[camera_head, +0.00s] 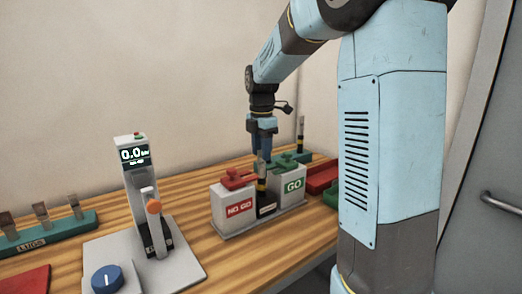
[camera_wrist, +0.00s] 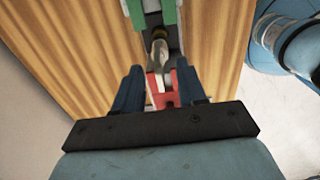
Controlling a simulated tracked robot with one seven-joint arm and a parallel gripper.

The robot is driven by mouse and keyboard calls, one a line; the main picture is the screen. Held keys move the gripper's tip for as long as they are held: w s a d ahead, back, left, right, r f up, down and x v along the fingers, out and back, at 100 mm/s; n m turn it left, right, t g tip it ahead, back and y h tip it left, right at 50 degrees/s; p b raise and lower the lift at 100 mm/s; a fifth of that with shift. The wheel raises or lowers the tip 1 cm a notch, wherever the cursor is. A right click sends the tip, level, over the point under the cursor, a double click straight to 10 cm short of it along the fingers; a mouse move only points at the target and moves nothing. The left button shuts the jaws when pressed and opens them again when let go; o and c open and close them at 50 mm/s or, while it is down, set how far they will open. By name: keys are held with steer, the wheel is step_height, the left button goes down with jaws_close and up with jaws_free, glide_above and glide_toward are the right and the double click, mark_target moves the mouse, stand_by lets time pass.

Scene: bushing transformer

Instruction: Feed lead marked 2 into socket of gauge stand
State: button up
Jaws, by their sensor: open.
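The gauge stand (camera_head: 236,221) is a grey block with a red NO GO side and a green GO side. A dark upright lead (camera_head: 262,183) with a yellow band and a pale tip stands between the two sides. No number on it can be read. My gripper (camera_head: 263,153) points down just above the stand, open, with blue fingers. In the wrist view, my gripper (camera_wrist: 160,82) has its fingers apart. A silver-tipped lead (camera_wrist: 158,47) with a brass band shows beyond the fingertips, near a green part. I cannot tell whether the fingers touch anything.
Another upright lead (camera_head: 300,132) stands behind the stand. A display post reading 0.0 (camera_head: 135,155), with an orange-knobbed lever and blue dial (camera_head: 107,278), stands left. A LUGS rack (camera_head: 45,236) is farther left. Red and green trays (camera_head: 322,177) lie right. Wood shows between stand and post.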

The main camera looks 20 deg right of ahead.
step_height(320, 180, up, 14)
steer(key=shift+f, duration=0.15)
stand_by(0.5)
stand_by(0.4)
steer(key=s+f+m+t, duration=0.2)
steer(key=s+f+m, duration=0.1)
steer(key=s+m, duration=0.4)
steer(key=s+f+m+t, duration=0.1)
steer(key=s+f+m, duration=0.2)
steer(key=s+m, duration=0.4)
steer(key=s+f+m+t, duration=0.2)
steer(key=s+f+m, duration=0.2)
steer(key=s, duration=1)
steer(key=m, duration=0.3)
steer(key=shift+s+m+t, duration=0.15)
steer(key=shift+m+t, duration=0.15)
steer(key=shift+s, duration=0.1)
